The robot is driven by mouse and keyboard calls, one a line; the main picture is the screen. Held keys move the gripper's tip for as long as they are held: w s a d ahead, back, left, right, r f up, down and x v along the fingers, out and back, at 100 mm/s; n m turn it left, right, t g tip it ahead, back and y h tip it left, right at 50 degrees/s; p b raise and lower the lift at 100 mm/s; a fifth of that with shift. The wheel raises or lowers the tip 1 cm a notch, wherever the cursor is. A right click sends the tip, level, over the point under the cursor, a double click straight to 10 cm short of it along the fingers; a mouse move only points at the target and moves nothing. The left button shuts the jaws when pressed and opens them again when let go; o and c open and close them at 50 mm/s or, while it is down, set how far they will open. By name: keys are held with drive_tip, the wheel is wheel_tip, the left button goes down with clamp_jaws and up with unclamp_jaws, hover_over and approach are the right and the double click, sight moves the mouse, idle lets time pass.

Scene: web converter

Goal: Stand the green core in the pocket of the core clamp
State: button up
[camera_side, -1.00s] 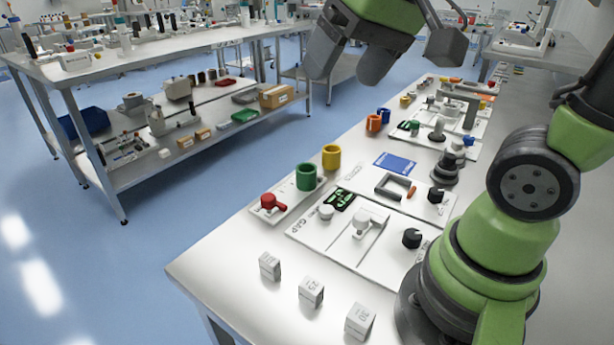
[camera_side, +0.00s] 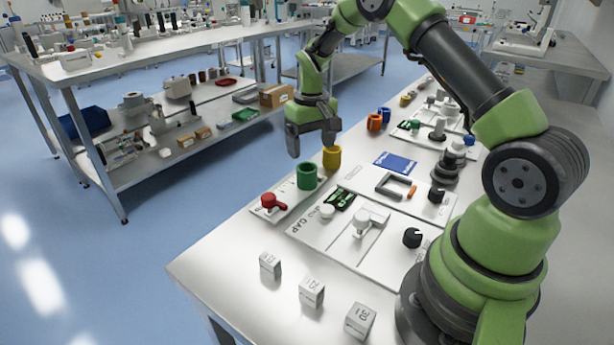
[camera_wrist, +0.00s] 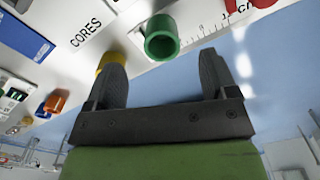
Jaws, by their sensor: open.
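The green core (camera_side: 307,177) is a hollow cylinder standing upright on a white strip at the bench's left edge. My gripper (camera_side: 311,146) is open and empty, above and behind the green core in the side view, apart from it. In the wrist view the green core (camera_wrist: 162,40) shows its open ring beyond the gap between the fingers (camera_wrist: 160,72). A red-handled fixture (camera_side: 270,201) sits at the near end of the same strip; I cannot tell whether it is the core clamp. No pocket shows clearly.
A yellow core (camera_side: 332,158) stands close behind the green one, near my gripper. A panel with white and black knobs (camera_side: 362,222) lies to the right. White numbered blocks (camera_side: 311,291) stand in front. Orange and blue cylinders (camera_side: 374,122) are farther back.

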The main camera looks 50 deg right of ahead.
sight(308, 169)
wheel_tip(308, 169, down, 2)
drive_tip(key=shift+f, duration=0.1)
drive_tip(key=f, duration=0.3)
drive_tip(key=w+f, duration=0.1)
drive_tip(key=f, duration=0.1)
drive_tip(key=shift+d+f, duration=0.25)
drive_tip(key=shift+d, duration=0.05)
drive_tip(key=shift+w, duration=0.1)
drive_tip(key=c, duration=1.1)
drive_tip(key=shift+o, duration=0.2)
drive_tip(key=shift+r, duration=0.1)
